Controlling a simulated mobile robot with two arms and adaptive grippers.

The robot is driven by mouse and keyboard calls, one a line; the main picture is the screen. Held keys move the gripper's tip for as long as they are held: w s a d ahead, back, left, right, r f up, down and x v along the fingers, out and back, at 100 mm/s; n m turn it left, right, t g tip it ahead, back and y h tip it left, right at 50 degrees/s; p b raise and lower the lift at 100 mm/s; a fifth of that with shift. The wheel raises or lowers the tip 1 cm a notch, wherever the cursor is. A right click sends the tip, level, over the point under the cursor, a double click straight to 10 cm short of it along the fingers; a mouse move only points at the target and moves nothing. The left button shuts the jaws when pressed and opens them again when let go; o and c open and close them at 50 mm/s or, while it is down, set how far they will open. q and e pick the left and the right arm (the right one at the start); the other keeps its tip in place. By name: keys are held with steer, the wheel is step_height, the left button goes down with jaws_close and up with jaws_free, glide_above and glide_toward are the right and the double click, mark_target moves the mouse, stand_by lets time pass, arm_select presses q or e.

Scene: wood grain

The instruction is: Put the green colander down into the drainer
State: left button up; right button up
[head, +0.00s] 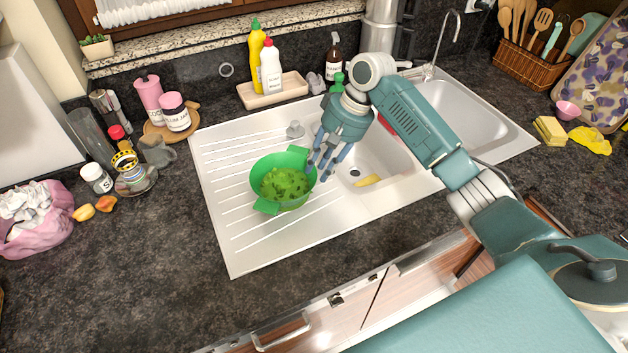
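The green colander (268,174) holds green leafy food and is over the ribbed drainer (234,232), the draining board left of the sink bowl. It looks upright, with one handle toward the front and one at the back right. I cannot tell for sure whether its base rests on the ribs. My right gripper (320,170) is at the colander's right side, close to its back-right handle. Its fingers point down and look apart, with nothing clearly between them. Whether a finger touches the rim is unclear. My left gripper is out of view.
A yellow piece (367,181) lies in the near sink bowl. Behind the sink are a tray (287,97) with yellow and white bottles, and a tap (432,70). Jars and a pink bag (40,228) stand left. The dark counter in front left is clear.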

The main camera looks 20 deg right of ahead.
steer(key=b+v, duration=0.1)
steer(key=v, duration=0.5)
stand_by(0.3)
